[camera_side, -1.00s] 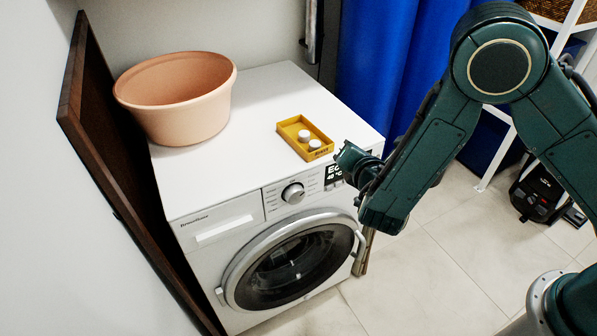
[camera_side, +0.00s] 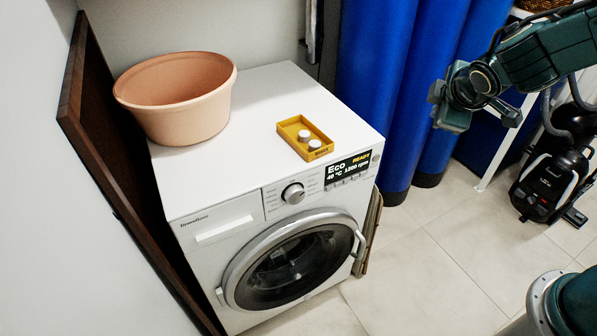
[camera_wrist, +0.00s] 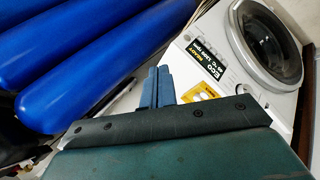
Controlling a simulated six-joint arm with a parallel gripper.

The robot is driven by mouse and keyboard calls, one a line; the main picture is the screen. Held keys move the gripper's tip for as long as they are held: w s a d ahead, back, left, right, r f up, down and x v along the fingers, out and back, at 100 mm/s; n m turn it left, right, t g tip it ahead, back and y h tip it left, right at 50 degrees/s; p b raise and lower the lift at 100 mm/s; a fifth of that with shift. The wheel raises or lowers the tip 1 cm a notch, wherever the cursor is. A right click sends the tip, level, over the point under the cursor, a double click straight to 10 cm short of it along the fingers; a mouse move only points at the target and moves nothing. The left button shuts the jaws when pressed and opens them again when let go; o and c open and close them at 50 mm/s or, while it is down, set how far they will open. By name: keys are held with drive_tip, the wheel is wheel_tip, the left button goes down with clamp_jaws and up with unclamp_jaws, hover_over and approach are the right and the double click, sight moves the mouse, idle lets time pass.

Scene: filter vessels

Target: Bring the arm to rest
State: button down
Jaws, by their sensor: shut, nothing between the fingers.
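My gripper (camera_side: 447,106) hangs in the air to the right of the washing machine (camera_side: 262,88), in front of the blue vessels. In the wrist view my gripper's fingers (camera_wrist: 157,84) are together with nothing between them. The washing machine also shows in the wrist view (camera_wrist: 226,35). Its display (camera_side: 349,170) reads Eco, 40 °C, 1200 rpm and READY. The washer door is shut. A yellow tray (camera_side: 283,128) with two small white round pieces (camera_side: 305,135) sits on the machine's top, well apart from my gripper.
A peach basin (camera_side: 185,120) stands on the machine's left rear. Tall blue vessels (camera_side: 378,75) stand behind, with a white shelf frame (camera_side: 505,150) at the right. A black vacuum cleaner (camera_side: 540,187) stands on the floor. The tiled floor (camera_side: 430,250) in front is clear.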

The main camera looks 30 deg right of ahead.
drive_tip(key=s+r+m+y, duration=0.2)
drive_tip(key=s+r+m, duration=0.2)
drive_tip(key=s, duration=0.7)
drive_tip(key=s+r+m+g+y, duration=0.1)
drive_tip(key=s+r+m+y, duration=0.2)
drive_tip(key=s, duration=0.7)
drive_tip(key=shift+s+a+r+m, duration=0.4)
drive_tip(key=shift+r+m, duration=0.2)
drive_tip(key=shift+m, duration=0.2)
